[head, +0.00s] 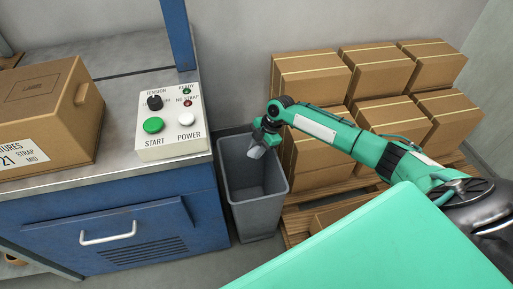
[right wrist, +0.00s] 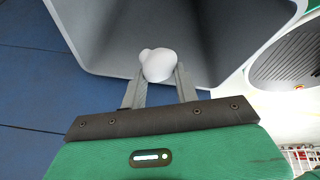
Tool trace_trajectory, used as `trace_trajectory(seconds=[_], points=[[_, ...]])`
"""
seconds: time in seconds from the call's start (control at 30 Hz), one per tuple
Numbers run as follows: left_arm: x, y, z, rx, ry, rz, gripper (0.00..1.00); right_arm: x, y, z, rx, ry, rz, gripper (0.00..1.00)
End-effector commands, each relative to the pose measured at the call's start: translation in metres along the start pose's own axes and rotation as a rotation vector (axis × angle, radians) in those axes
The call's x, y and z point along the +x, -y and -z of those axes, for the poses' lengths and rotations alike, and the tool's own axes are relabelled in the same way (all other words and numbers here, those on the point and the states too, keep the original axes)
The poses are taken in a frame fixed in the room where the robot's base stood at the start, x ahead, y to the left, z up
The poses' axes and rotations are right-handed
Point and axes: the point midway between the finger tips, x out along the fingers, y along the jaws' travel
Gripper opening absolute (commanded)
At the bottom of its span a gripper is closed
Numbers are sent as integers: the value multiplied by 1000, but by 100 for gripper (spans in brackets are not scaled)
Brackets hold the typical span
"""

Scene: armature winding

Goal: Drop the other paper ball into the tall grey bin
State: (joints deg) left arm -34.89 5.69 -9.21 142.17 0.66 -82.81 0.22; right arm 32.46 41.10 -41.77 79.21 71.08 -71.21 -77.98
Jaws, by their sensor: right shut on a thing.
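The tall grey bin (head: 257,212) stands on the floor between the blue cabinet and the pallet of boxes; its wall and open top also fill the upper part of the right wrist view (right wrist: 95,62). My right gripper (head: 257,151) is over the bin's opening, near its back rim. In the right wrist view its two fingers are shut on a white paper ball (right wrist: 157,65), with the bin's inside behind it. No other paper ball shows. My left gripper is not in view.
A blue cabinet (head: 130,240) with a control box (head: 170,125) and a brown carton (head: 48,120) on top stands left of the bin. Cardboard boxes (head: 310,80) are stacked on a wooden pallet (head: 296,226) to the right.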

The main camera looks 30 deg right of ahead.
Motion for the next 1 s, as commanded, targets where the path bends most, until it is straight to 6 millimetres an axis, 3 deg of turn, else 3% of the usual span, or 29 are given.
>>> trace_trajectory(seconds=[0.1,0.13,0.23,0.53,0.67,0.8,1.0], points=[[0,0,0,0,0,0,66,0,0,0,0,0,0,3],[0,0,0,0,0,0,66,0,0,0,0,0,0,36],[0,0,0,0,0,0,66,0,0,0,0,0,0,56],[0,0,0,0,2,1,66,-1,0,0,0,0,0,56],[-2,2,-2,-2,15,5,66,-12,0,0,0,1,-1,56],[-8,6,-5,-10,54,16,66,-39,-1,0,0,2,-3,56],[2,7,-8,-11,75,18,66,-86,0,0,-1,2,-2,56]])
